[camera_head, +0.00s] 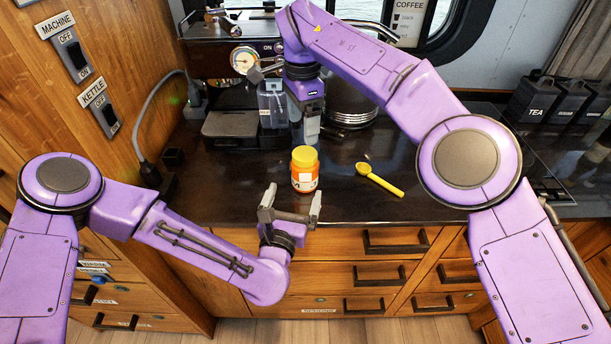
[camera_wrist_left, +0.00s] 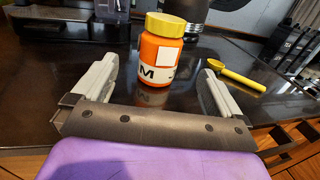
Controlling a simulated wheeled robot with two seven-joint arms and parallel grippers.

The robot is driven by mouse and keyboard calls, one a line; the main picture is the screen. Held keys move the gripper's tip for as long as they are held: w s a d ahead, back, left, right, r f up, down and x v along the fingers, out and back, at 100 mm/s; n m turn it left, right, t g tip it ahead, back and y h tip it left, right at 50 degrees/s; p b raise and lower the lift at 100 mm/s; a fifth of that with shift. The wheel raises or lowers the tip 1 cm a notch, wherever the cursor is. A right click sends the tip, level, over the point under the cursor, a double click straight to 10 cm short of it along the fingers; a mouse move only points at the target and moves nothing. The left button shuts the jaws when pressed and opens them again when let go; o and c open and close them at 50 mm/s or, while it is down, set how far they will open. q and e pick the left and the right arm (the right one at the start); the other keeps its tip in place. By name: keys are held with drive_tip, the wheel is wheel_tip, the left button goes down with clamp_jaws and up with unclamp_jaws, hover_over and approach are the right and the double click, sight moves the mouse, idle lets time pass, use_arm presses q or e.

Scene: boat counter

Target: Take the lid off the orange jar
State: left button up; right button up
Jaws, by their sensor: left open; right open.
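The orange jar (camera_head: 305,178) stands upright on the dark counter with its yellow lid (camera_head: 305,156) on top. In the left wrist view the jar (camera_wrist_left: 158,62) and lid (camera_wrist_left: 166,25) show between and beyond the fingers of my left gripper (camera_wrist_left: 160,85). My left gripper (camera_head: 293,197) is open and empty, low at the counter's front edge, just in front of the jar and apart from it.
A yellow scoop (camera_head: 380,180) lies right of the jar. Dark canisters (camera_head: 540,98) stand at the far right. The counter around the scoop is clear.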

sight(302, 176)
use_arm(q)
drive_tip(key=shift+w+f, duration=0.15)
drive_tip(key=shift+w, duration=0.15)
use_arm(e)
drive_tip(key=shift+f, duration=0.15)
use_arm(q)
drive_tip(key=x, duration=0.9)
drive_tip(key=shift+w+d, duration=0.2)
drive_tip(key=shift+d, duration=0.05)
use_arm(e)
drive_tip(key=shift+w+d, duration=0.15)
drive_tip(key=shift+d, duration=0.15)
use_arm(q)
drive_tip(key=shift+w+f, duration=0.1)
drive_tip(key=shift+w, duration=0.4)
use_arm(e)
drive_tip(key=shift+a+f, duration=0.1)
use_arm(q)
drive_tip(key=c, duration=1.8)
clamp_jaws()
use_arm(e)
drive_tip(key=m, duration=3.9)
drive_tip(key=shift+m, duration=0.7)
drive_tip(key=shift+f, duration=0.35)
wheel_tip(302, 176, down, 7)
drive_tip(key=shift+f, duration=0.15)
